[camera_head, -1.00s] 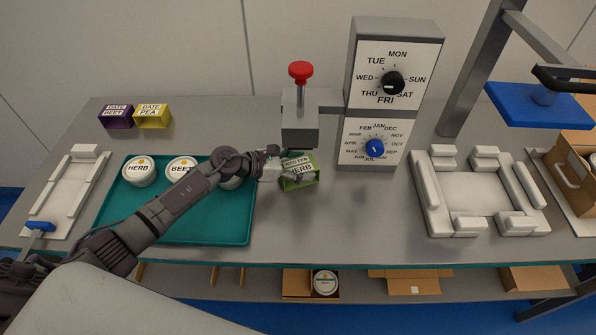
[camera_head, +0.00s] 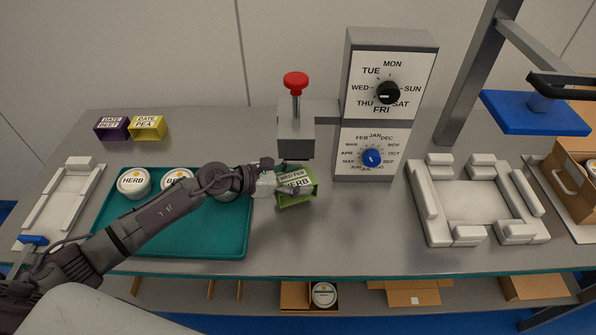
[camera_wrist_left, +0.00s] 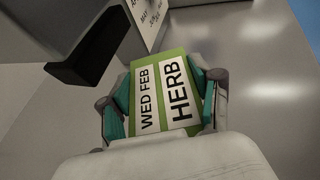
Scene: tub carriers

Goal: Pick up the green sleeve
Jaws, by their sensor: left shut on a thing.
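The green sleeve (camera_head: 283,200) is at the middle of the table, just in front of the stamp press (camera_head: 295,137). Its upper face carries two white labels reading "WED FEB" and "HERB". My left gripper (camera_head: 283,181) comes from the left and is shut on the sleeve. In the left wrist view the sleeve (camera_wrist_left: 163,95) sits tilted between the two teal-padded fingers (camera_wrist_left: 163,103). Whether the sleeve touches the table I cannot tell. My right gripper is not in view.
Left, a teal tray (camera_head: 180,240) holds white tubs, one partly behind my arm. Purple (camera_head: 111,128) and yellow (camera_head: 148,128) sleeves stand behind it. A dial box (camera_head: 388,100) stands right of the press. A white fixture (camera_head: 428,205) lies farther right. The table front is clear.

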